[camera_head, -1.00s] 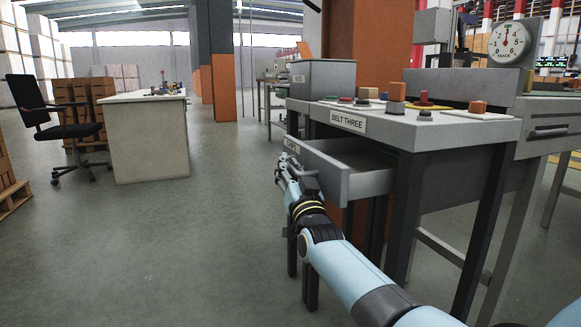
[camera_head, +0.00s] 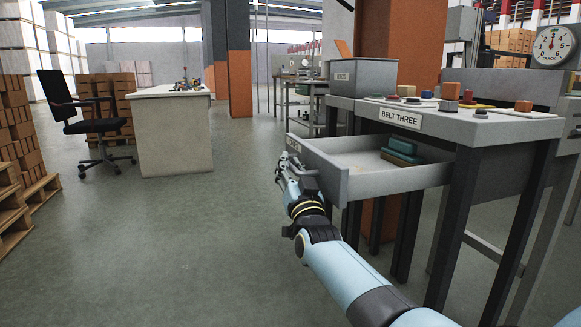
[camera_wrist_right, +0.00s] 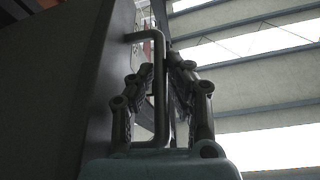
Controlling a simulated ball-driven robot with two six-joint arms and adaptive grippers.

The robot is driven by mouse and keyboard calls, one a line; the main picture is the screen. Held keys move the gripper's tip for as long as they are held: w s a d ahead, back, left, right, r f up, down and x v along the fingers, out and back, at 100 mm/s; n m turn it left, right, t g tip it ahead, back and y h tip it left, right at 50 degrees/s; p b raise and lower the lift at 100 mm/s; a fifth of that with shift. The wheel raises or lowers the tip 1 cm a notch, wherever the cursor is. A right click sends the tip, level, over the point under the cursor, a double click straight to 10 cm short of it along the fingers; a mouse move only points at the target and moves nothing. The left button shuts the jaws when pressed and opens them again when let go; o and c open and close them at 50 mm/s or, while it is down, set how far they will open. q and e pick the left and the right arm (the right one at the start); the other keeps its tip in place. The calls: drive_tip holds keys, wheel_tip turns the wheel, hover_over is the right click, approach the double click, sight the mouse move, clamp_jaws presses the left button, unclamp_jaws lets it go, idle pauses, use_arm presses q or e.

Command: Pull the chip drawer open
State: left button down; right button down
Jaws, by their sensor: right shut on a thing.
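The chip drawer (camera_head: 400,180) is a grey drawer under the bench marked BELT THREE. It stands well out from the bench, and its inside floor shows. Teal blocks (camera_head: 402,149) lie inside it toward the back. My right gripper (camera_head: 283,168) is at the drawer's front face. In the right wrist view, its fingers (camera_wrist_right: 163,78) are closed around the bar handle (camera_wrist_right: 160,110), beside the drawer's dark front (camera_wrist_right: 75,75). The small label on the drawer front is too small to read surely. My left gripper is not in view.
The bench top (camera_head: 455,122) carries coloured buttons and blocks, with a grey box (camera_head: 362,82) at its far end. A round gauge (camera_head: 553,46) stands at the right. A white desk (camera_head: 172,135) and a black chair (camera_head: 88,120) stand at the left. The floor between is clear.

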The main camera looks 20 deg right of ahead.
drive_tip(key=c, duration=1.6)
unclamp_jaws()
drive_tip(key=shift+f, duration=0.1)
drive_tip(key=v, duration=1.2)
